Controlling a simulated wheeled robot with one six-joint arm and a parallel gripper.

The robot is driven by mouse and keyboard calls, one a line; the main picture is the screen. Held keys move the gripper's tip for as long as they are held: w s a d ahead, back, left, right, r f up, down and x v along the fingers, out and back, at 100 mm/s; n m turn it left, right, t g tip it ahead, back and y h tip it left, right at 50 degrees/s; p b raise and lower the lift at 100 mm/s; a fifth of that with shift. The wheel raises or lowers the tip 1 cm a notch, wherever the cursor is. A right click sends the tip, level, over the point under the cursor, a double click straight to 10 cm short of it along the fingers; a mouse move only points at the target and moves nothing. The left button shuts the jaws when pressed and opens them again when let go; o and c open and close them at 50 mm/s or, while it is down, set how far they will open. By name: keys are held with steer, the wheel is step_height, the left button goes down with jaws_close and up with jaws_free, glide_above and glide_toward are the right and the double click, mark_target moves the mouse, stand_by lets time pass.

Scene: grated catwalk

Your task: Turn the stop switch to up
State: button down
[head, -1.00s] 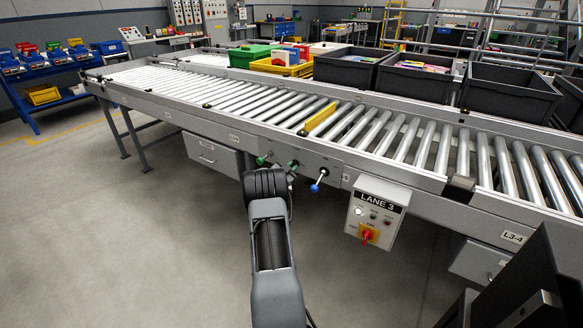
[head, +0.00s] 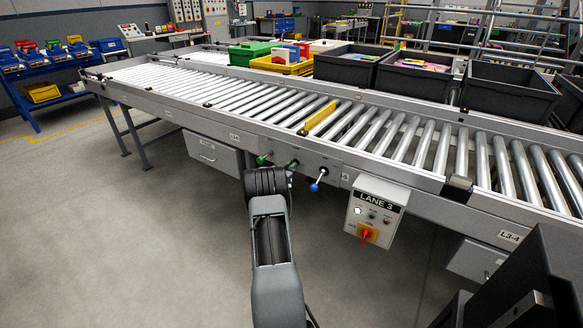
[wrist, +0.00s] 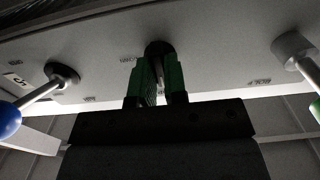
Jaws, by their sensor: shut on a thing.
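Three levers stand in a row on the grey side panel of the conveyor. My gripper (wrist: 157,88), with green fingers, is shut on the middle switch lever (wrist: 158,68), close to its dark round hub. In the head view my gripper (head: 292,166) is at the panel, between a lever with a green ball (head: 261,160) and a lever with a blue ball (head: 314,187). The blue ball (wrist: 8,121) and the green one (wrist: 317,110) also show at the edges of the wrist view. The fingers hide most of the held lever.
A LANE 3 control box (head: 376,209) with a red and yellow rotary switch hangs right of the levers. The roller conveyor (head: 350,125) runs above, with dark bins (head: 415,80) behind it. A drawer box (head: 212,153) is at the left. The floor in front is clear.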

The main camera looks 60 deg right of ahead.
steer(key=c, duration=1.2)
jaws_free()
steer(key=shift+o, duration=0.2)
steer(key=a+p, duration=0.1)
steer(key=a, duration=1.2)
steer(key=shift+a+p, duration=0.4)
